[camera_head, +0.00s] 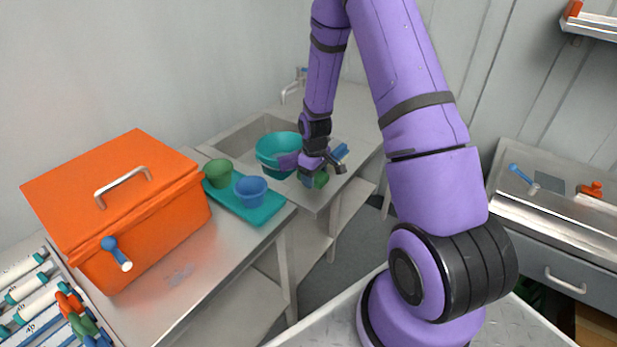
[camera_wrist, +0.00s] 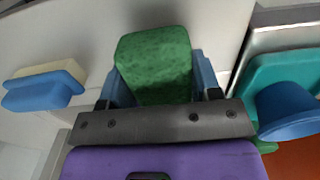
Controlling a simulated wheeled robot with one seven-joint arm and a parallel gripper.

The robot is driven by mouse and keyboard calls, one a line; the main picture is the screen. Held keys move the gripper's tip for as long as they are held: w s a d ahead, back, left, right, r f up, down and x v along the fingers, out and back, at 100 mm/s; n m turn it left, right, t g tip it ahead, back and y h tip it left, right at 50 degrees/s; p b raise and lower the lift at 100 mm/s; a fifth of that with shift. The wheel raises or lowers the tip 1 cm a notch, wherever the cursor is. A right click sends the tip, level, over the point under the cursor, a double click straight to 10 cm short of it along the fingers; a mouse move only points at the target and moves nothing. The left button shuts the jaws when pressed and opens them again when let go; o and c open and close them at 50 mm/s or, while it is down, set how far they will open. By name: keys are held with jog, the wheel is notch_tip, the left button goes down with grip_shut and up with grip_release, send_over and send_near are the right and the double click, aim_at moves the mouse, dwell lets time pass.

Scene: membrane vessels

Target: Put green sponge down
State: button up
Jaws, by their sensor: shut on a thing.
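The green sponge (camera_wrist: 155,62) is between the two blue fingers of my gripper (camera_wrist: 160,88) in the wrist view. The gripper is shut on it. In the head view my gripper (camera_head: 318,178) is over the metal counter near its front edge, just right of the teal basin, and a bit of the green sponge (camera_head: 321,180) shows under it. I cannot tell whether the sponge touches the counter. A blue sponge with a pale layer (camera_wrist: 42,88) lies to the left in the wrist view; its blue side also shows behind my gripper in the head view (camera_head: 340,152).
A teal basin (camera_head: 272,146) stands in the sink (camera_head: 228,143). A teal tray (camera_head: 262,214) holds a green cup (camera_head: 218,172) and a blue cup (camera_head: 251,190). An orange cooler box (camera_head: 150,245) stands at left. A second metal counter (camera_head: 540,215) is at right.

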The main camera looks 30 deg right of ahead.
jog(key=shift+w+f, duration=0.1)
jog(key=shift+f, duration=0.85)
jog(key=shift+f, duration=0.2)
